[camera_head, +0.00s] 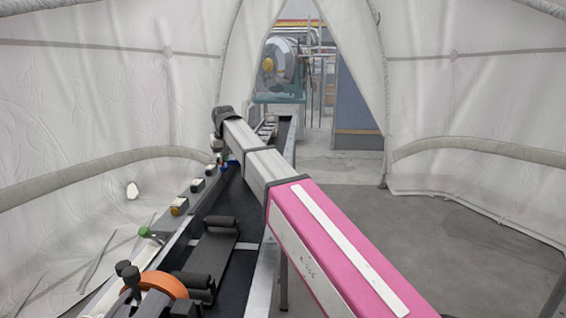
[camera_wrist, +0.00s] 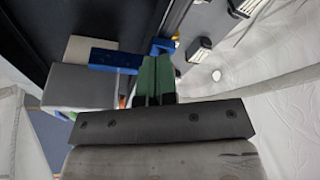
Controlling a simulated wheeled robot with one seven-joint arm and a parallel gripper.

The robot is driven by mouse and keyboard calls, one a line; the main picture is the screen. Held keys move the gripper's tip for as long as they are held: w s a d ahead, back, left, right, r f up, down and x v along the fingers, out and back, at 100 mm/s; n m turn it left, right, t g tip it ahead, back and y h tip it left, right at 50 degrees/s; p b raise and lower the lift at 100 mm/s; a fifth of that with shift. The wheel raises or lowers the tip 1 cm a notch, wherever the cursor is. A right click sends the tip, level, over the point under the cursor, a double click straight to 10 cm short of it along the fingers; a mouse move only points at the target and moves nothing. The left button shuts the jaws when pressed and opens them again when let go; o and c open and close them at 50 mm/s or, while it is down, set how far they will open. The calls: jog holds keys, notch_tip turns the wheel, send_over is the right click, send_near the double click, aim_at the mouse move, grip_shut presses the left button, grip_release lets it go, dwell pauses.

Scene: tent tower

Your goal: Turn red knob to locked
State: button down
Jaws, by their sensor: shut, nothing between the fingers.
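My gripper (camera_wrist: 155,80) shows in the wrist view, its two green fingers together with nothing between them. A blue part (camera_wrist: 113,60) sits just left of the fingers, and another blue piece (camera_wrist: 162,46) is beyond the fingertips; I cannot tell whether they touch it. I cannot make out the red knob for certain. A sliver of orange-red (camera_wrist: 122,102) shows left of the fingers, mostly hidden. In the head view small blue and red bits lie below the far end of my arm, too small to tell apart. The knob's setting cannot be read.
A long dark bench (camera_head: 235,205) with a metal rail runs away from me. White tent walls (camera_head: 90,110) close in on both sides. Grey floor (camera_head: 420,215) is free at right.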

jog(key=shift+a+f, duration=0.25)
jog(key=shift+f, duration=0.15)
jog(key=shift+s, duration=0.15)
jog(key=shift+s+d, duration=0.15)
jog(key=shift+s, duration=0.15)
notch_tip(320, 180, up, 6)
jog(key=shift+w, duration=0.2)
dwell(0.5)
jog(key=shift+r, duration=0.25)
jog(key=shift+s+d+x, duration=0.15)
jog(key=shift+x, duration=0.8)
jog(key=shift+s+d+x, duration=0.1)
jog(key=shift+s+x, duration=0.05)
jog(key=shift+x, duration=0.8)
jog(key=shift+s+d+x, duration=0.15)
jog(key=shift+s+x, duration=0.05)
jog(key=shift+x, duration=0.75)
jog(key=shift+s+f, duration=0.1)
jog(key=shift+f, duration=0.35)
